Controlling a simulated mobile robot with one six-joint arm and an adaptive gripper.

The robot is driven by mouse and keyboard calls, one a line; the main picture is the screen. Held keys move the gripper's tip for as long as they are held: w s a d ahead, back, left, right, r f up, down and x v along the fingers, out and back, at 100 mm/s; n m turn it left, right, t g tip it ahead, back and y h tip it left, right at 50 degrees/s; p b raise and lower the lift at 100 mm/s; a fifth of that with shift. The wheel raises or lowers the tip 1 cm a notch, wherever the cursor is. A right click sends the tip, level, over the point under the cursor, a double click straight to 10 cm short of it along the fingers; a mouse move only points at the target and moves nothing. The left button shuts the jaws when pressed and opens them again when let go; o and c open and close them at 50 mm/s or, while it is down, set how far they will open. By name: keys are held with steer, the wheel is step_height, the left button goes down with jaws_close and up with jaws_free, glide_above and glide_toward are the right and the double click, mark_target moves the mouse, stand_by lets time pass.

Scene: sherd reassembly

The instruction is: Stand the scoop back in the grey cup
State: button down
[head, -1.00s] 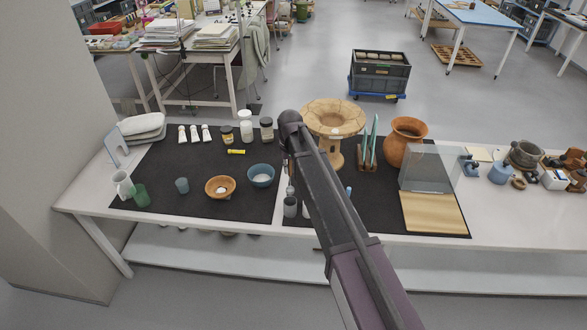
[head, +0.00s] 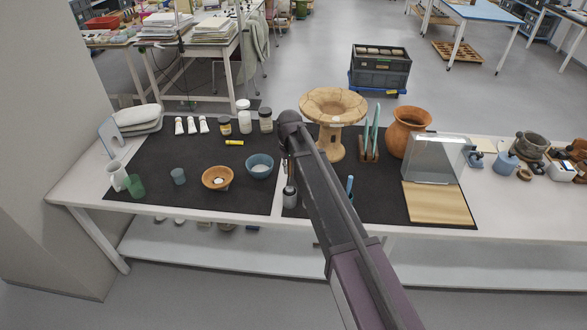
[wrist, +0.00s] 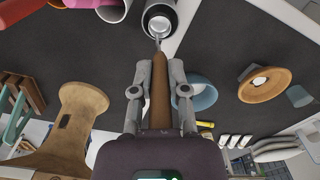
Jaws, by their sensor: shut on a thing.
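My gripper (wrist: 158,92) is shut on the brown wooden handle of the scoop (wrist: 160,78) in the wrist view. The scoop's thin metal end points at the mouth of the grey cup (wrist: 160,13), at the top of that view. I cannot tell whether its tip is inside the cup or just above it. In the head view the grey cup (head: 290,198) stands near the front of the table, left of my arm. My arm hides most of the gripper and scoop there.
A blue bowl (head: 260,167) and an orange-brown bowl (head: 217,178) lie left of the cup. A footed stone-coloured dish (head: 333,108), a rack with green plates (head: 370,137) and an orange vase (head: 408,132) stand behind and right.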

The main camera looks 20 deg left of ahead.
mark_target(289, 177)
steer(key=shift+f+b, duration=2.05)
steer(key=shift+f, duration=0.2)
steer(key=c, duration=0.6)
jaws_free()
steer(key=shift+o, duration=0.2)
steer(key=shift+s, duration=0.15)
steer(key=shift+r, duration=0.1)
